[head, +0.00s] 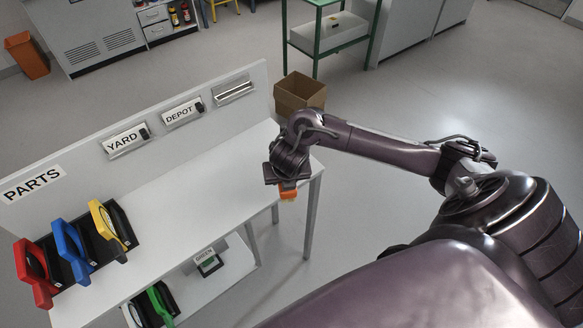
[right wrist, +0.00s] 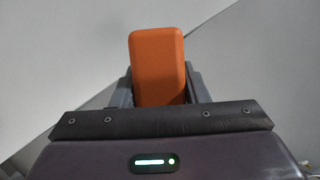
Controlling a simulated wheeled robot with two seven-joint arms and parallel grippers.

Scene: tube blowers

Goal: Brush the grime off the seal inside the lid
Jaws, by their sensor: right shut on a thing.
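My right gripper (head: 286,181) is shut on an orange block-shaped thing (head: 288,192), above the right end of the white table (head: 230,165). In the right wrist view the orange thing (right wrist: 158,65) stands between the fingers with a smooth, rounded end; no bristles show. Red (head: 34,272), blue (head: 70,250) and yellow (head: 105,222) hinged frames with black parts stand at the table's left end. A green one (head: 160,303) is on the lower shelf. I cannot tell which has the grimy seal; no grime is visible at this size. My left gripper is not in view.
A back panel carries the labels PARTS (head: 32,184), YARD (head: 127,140) and DEPOT (head: 183,111), and an empty slot (head: 236,91). A cardboard box (head: 300,93) stands on the floor behind the table. The middle of the tabletop is clear.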

